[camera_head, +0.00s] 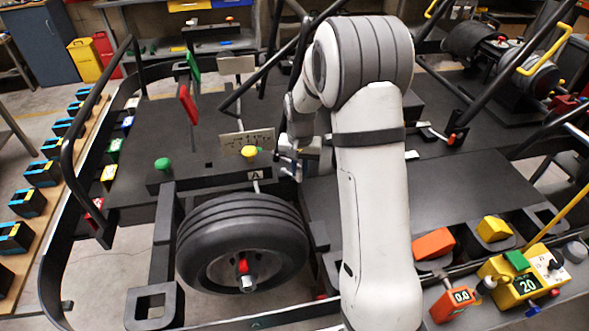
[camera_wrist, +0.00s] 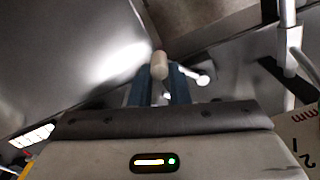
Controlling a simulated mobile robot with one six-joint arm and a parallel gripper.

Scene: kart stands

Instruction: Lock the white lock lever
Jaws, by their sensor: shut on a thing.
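In the wrist view, the rounded off-white end of the white lock lever (camera_wrist: 159,64) sits between the two blue fingers of my gripper (camera_wrist: 160,82). My gripper is shut on it. In the head view, my gripper (camera_head: 290,166) is low over the kart floor, just right of the yellow-knobbed lever. The white lever cannot be made out there, as my gripper and arm cover that spot. How far the lever is turned cannot be told.
The yellow-knobbed lever (camera_head: 249,152) and a marked plate (camera_head: 236,143) stand close left of my gripper. A green knob (camera_head: 162,164), red pedal (camera_head: 188,103) and tyre (camera_head: 225,221) are further left and in front. Dark frame tubes cross behind. Bare floor panel (camera_head: 322,205) lies in front.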

